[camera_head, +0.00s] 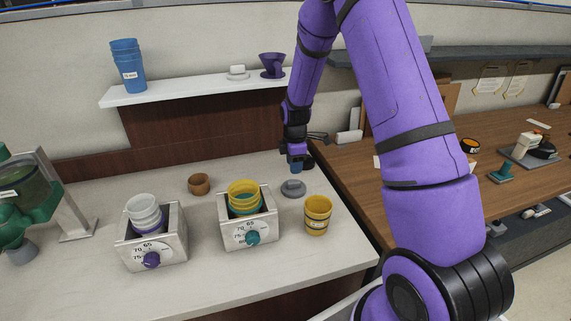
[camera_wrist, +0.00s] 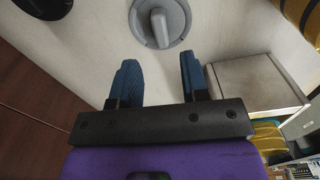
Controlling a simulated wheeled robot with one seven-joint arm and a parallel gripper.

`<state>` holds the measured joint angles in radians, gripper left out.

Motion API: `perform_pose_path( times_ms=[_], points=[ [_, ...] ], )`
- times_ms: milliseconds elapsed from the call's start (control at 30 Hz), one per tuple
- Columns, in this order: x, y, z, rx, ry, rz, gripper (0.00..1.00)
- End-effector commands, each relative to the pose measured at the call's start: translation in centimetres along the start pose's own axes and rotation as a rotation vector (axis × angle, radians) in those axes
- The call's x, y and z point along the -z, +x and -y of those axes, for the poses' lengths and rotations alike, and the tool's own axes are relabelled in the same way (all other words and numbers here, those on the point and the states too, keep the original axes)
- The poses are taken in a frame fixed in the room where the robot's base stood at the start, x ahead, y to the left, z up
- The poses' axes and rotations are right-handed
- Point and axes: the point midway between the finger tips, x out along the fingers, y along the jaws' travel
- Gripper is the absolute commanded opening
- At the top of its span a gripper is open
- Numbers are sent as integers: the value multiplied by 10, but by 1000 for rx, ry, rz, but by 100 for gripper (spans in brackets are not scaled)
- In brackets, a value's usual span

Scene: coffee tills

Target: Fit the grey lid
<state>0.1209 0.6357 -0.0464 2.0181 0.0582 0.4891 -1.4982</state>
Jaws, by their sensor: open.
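The grey lid (camera_head: 293,188) lies on the pale counter, between the right dial box and a yellow cup. It is a flat disc with a raised bar handle on top, and it also shows at the top of the wrist view (camera_wrist: 176,28). My gripper (camera_head: 297,167) is above and just behind the lid in the head view. In the wrist view, its blue fingers (camera_wrist: 158,78) are apart with nothing between them, and the lid lies beyond their tips. The right dial box (camera_head: 249,235) holds nested yellow and teal cups (camera_head: 243,192).
The yellow cup (camera_head: 317,215) stands close right of the lid. The left dial box (camera_head: 152,250) holds white cups (camera_head: 143,210). A small brown bowl (camera_head: 199,184) sits behind the boxes. A wall shelf (camera_head: 200,87) carries blue cups (camera_head: 128,66) and a purple dripper (camera_head: 272,65).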

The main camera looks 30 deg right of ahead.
Motion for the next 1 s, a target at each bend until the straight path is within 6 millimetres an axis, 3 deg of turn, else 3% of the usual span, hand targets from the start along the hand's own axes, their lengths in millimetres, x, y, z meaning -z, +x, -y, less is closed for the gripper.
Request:
perform_pose_path(
  times_ms=[267, 767, 933, 1000],
  points=[
    [0, 14, 0, 1, 0, 0, 42],
    [0, 75, 1, 2, 1, 0, 42],
    [0, 71, 0, -1, 1, -1, 2],
    [0, 71, 0, 0, 1, -1, 0]
  ],
)
